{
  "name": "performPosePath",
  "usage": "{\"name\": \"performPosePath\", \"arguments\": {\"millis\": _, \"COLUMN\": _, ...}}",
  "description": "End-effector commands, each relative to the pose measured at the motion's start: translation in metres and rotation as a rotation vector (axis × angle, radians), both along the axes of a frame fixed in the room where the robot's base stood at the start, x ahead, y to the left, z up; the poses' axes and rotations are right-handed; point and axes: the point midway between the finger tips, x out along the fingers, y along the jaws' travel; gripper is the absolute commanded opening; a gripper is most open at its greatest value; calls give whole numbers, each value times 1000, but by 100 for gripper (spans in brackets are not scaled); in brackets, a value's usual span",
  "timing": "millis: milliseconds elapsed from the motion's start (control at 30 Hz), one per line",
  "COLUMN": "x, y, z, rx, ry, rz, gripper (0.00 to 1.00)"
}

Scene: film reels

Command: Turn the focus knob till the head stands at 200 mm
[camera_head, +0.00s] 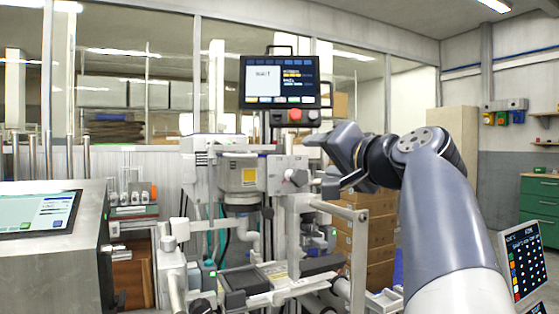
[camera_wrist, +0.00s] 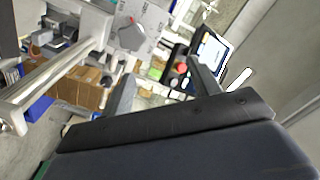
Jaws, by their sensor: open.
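The machine's head (camera_head: 242,176) stands in the middle of the camera_head view, a pale grey body on a frame. What looks like the focus knob (camera_head: 297,177) is a grey round piece on its right front. A grey knob on a pale plate, likely the same one, shows in the wrist view (camera_wrist: 132,36). My gripper (camera_head: 322,164) is open and empty, to the right of the knob in the picture and apart from it. Its two fingers also show in the wrist view (camera_wrist: 163,86), with nothing between them. I cannot read any millimetre scale or the head's height.
A monitor (camera_head: 279,82) reading "WAIT" hangs above the head, with a red button (camera_head: 295,115) below it. A white rail (camera_head: 338,209) runs below my gripper. Cardboard boxes (camera_head: 372,235) are stacked behind. A steel cabinet (camera_head: 60,262) with a screen stands at left.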

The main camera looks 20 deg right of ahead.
Motion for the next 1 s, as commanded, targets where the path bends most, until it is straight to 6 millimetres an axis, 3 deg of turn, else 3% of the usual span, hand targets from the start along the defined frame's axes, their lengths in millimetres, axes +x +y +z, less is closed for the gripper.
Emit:
{"name": "performPosePath", "arguments": {"millis": 400, "x": -28, "y": -1, "z": -1, "rx": -1, "ry": -1, "rz": -1, "gripper": 58}}
{"name": "performPosePath", "arguments": {"millis": 1000, "x": -31, "y": -1, "z": 0, "rx": 0, "ry": 0, "rz": 0, "gripper": 58}}
